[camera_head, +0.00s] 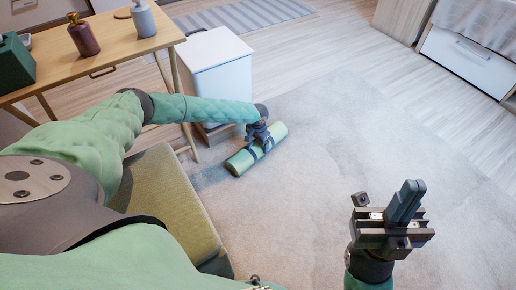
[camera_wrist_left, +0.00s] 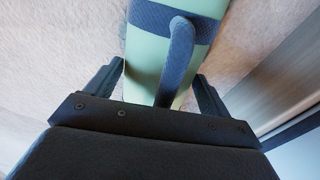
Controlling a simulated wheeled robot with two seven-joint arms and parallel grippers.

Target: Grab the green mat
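The green mat (camera_head: 243,160) is rolled up with dark blue straps and lies on the grey rug in front of the white cabinet. In the left wrist view the mat (camera_wrist_left: 147,60) runs between my fingers, with a blue strap loop (camera_wrist_left: 178,62) standing toward the camera. My left gripper (camera_head: 259,137) is at the mat; its fingers (camera_wrist_left: 161,68) are spread, one on each side of the roll. I cannot tell whether they touch it. My right gripper (camera_head: 406,203) is shut and empty, over the rug at the lower right.
The white cabinet (camera_head: 222,80) stands just behind the mat. A wooden table (camera_head: 125,42) with a pink bottle (camera_head: 83,37), a grey bottle (camera_head: 143,18) and a green box (camera_head: 14,62) is at the upper left. An olive cushioned seat (camera_head: 170,200) is near me. The rug (camera_head: 330,140) is clear to the right.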

